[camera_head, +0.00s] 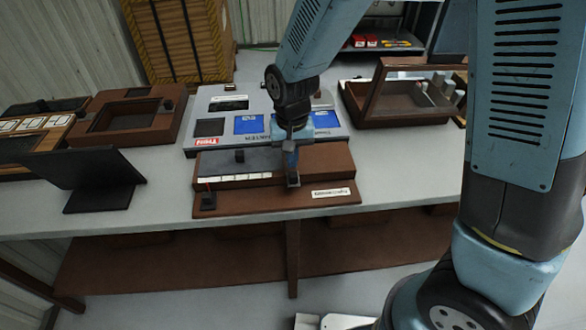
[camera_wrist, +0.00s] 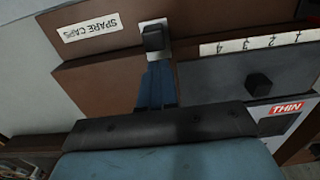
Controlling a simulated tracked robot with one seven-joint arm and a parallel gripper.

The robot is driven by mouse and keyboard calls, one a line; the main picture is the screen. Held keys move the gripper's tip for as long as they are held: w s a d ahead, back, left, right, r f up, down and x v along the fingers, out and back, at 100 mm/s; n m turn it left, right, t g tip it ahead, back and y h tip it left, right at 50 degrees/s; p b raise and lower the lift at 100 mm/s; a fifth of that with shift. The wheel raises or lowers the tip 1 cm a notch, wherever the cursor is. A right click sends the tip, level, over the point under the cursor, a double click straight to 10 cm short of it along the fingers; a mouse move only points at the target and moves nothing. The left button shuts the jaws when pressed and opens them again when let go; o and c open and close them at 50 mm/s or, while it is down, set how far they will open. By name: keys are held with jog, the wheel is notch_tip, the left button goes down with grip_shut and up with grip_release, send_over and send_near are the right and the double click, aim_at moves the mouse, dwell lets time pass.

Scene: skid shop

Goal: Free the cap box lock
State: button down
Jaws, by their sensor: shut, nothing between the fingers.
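The cap box (camera_head: 320,160) is a dark brown wooden box on the bench, with a white "SPARE CAPS" label (camera_head: 332,192) on its front right. The label shows upside down in the wrist view (camera_wrist: 91,27). The lock looks like a black block (camera_wrist: 153,40) on a pale plate beside the label. My gripper (camera_head: 293,178) is over the box front at the lock, mostly hiding it in the head view. In the wrist view its blue fingers (camera_wrist: 157,80) are shut and empty, with their tips close to the block. I cannot tell whether they touch it.
A grey panel with a black knob (camera_head: 239,155) and a numbered strip (camera_head: 235,178) lies left of my gripper. A small black block (camera_head: 208,200) sits at the front left. A grey case (camera_head: 340,134), a glass-lidded box (camera_head: 400,98) and a black stand (camera_head: 95,180) are nearby.

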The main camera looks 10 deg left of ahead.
notch_tip(320, 180, up, 6)
jog(key=shift+r, duration=0.2)
dwell(0.5)
dwell(0.3)
